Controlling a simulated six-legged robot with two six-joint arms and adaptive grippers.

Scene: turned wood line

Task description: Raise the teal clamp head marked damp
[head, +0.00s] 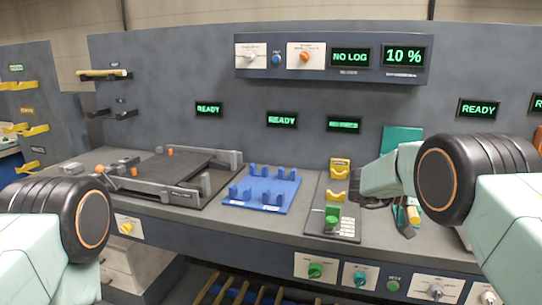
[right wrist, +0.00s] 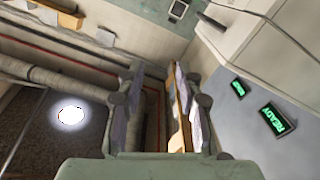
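A teal panel (head: 402,138) stands upright at the back right of the bench in the head view, partly hidden behind my right arm. It may be the teal clamp head, but no damp marking can be read. Small teal and yellow parts (head: 408,213) show below my right forearm. My right gripper (right wrist: 157,78) has its two fingers apart in the right wrist view, with no held object clearly seen between them. In the head view my right arm reaches over the bench beside the panel. My left arm enters at lower left; its gripper is outside the picture.
A blue fixture (head: 262,188) and a dark tray with rails (head: 160,178) sit on the bench. A grey stand with yellow cradles and a green block (head: 333,215) is left of my right arm. Knobs line the front edge. Lit displays (head: 478,108) are on the back wall.

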